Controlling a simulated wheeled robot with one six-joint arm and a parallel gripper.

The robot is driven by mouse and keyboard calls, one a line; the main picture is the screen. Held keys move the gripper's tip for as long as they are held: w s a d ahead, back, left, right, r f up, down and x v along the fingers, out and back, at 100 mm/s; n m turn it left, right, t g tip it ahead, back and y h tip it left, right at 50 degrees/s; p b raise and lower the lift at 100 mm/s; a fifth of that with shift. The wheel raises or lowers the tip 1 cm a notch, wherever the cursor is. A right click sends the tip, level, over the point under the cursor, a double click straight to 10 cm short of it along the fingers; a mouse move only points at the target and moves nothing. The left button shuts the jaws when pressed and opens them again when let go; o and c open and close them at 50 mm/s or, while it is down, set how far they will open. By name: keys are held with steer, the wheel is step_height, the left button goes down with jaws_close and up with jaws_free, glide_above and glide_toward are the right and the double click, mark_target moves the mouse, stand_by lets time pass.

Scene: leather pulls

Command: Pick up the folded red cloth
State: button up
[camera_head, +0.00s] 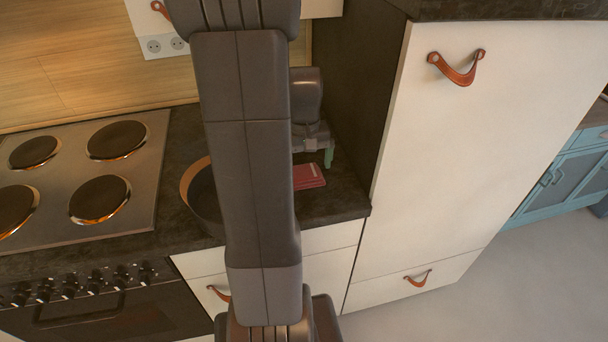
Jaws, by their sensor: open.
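The folded red cloth (308,176) lies flat on the dark countertop, just right of my arm link. Its left part is hidden behind my arm. My gripper (329,158) is beyond the arm link, close to the cloth's back edge, with a green-tipped finger showing over the counter. The gripper is open, and I see nothing between its fingers. The other finger is not clearly visible. I cannot tell how high the fingertips are above the cloth.
A round dark pan or bowl (203,198) with a tan rim stands left of the cloth, partly behind my arm. A stove (75,172) with several burners is further left. A tall white cabinet (470,150) with a dark side panel borders the counter on the right.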

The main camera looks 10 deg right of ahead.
mark_target(304, 171)
steer(key=shift+f, duration=1.4)
steer(key=c, duration=0.8)
steer(key=shift+o, duration=0.2)
steer(key=shift+r, duration=0.1)
step_height(304, 171, up, 10)
